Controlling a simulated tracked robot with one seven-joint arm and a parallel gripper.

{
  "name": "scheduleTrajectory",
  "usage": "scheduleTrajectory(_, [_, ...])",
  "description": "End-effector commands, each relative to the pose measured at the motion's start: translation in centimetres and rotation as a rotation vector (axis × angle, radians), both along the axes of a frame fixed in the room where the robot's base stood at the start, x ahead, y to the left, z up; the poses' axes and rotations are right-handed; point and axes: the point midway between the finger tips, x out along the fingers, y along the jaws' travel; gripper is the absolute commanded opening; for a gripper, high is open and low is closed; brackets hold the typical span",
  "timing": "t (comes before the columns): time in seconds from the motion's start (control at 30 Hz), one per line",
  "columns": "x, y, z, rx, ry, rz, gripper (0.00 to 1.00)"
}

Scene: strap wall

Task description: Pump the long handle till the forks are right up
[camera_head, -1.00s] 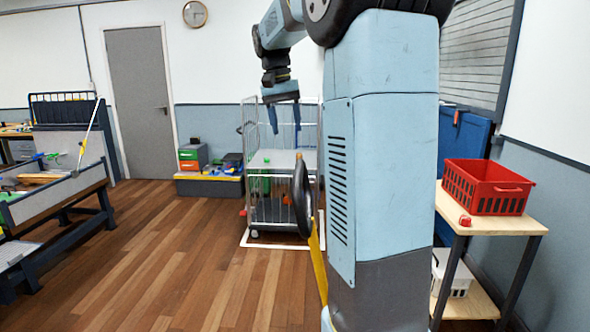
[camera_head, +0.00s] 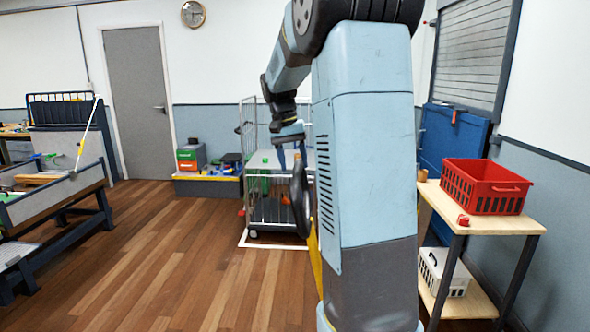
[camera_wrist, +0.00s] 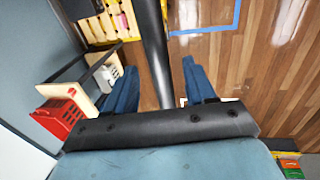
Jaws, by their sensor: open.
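My gripper (camera_head: 291,158) is open, its blue fingers pointing down just above a black looped handle end (camera_head: 299,200). A yellow part (camera_head: 315,262) shows below that loop, beside my arm's column. In the wrist view my gripper (camera_wrist: 160,82) has its two fingers apart, with a thick dark bar (camera_wrist: 153,45) in the gap between them as seen from there. The bar looks like the long handle's shaft; I cannot tell whether the fingers touch it. The forks are not visible; my arm hides much of that area.
A wire cage trolley (camera_head: 262,215) stands behind the handle. A shelf table (camera_head: 515,222) with a red crate (camera_head: 486,187) stands at the right, a white basket (camera_head: 443,272) below. A workbench (camera_head: 60,200) is at the left. The wooden floor (camera_head: 180,260) between is clear.

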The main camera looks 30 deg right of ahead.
Motion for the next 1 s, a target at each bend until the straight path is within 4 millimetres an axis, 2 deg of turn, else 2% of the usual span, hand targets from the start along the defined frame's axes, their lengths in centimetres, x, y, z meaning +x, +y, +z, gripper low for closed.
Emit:
scheduleTrajectory(0.2, [-0.2, -0.4, -2.1, 0.000, 0.000, -0.001, 0.55])
scheduleTrajectory(0.6, [-0.3, -0.5, -2.6, -0.001, -0.001, -0.001, 0.54])
scheduleTrajectory(1.0, [-0.3, -0.5, -2.6, -0.001, -0.001, -0.002, 0.15])
